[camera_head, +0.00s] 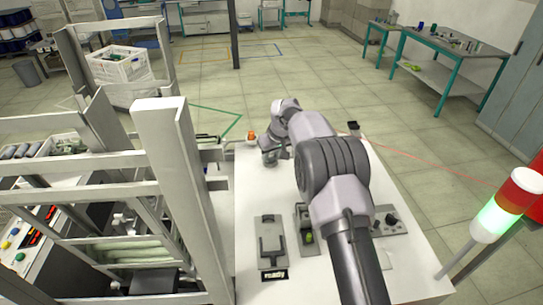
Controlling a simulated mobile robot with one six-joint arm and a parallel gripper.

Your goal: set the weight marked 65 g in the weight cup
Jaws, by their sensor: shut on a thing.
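My arm reaches away over the white table (262,195), and my gripper (270,157) is low near the table's far left edge. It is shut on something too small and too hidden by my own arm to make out. A small orange thing (251,136) shows just left of my gripper, near the far edge. A small dark cup-like thing (353,128) stands at the far right edge, apart from my gripper. I cannot tell whether it is the weight cup. No 65 g marking can be read.
A grey unit with a green part (308,237) and a knobbed control box (388,220) are nearby. A white frame (175,180) borders the left; a signal lamp (497,215) glows green at right.

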